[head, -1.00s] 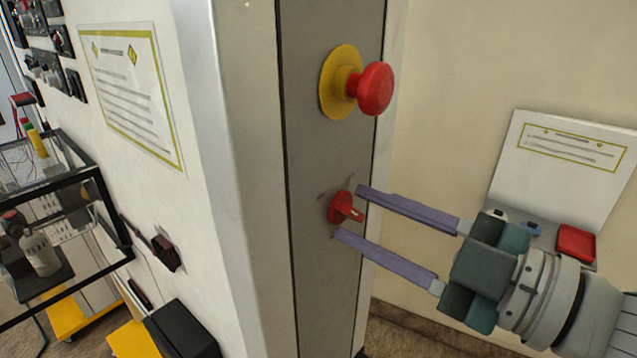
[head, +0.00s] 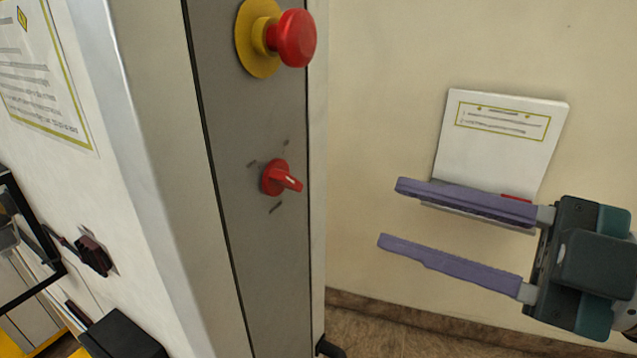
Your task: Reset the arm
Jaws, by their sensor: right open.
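My right gripper (head: 392,215) is open and empty at the right of the head view. Its two purple fingers point left, toward the grey panel (head: 250,120), with a clear gap between the fingertips and the panel. A red rotary knob (head: 275,178) with a pale pointer line sits on the panel, with small dark marks around it. Its pointer end is toward the lower right. A red mushroom button (head: 293,38) on a yellow collar (head: 254,40) is above the knob. My left gripper is not in view.
A white sheet with a yellow-green border (head: 505,135) stands behind the right gripper, against the beige wall (head: 390,60). A dark fitting (head: 93,256) and a black box (head: 125,335) are at lower left. Space between knob and fingertips is free.

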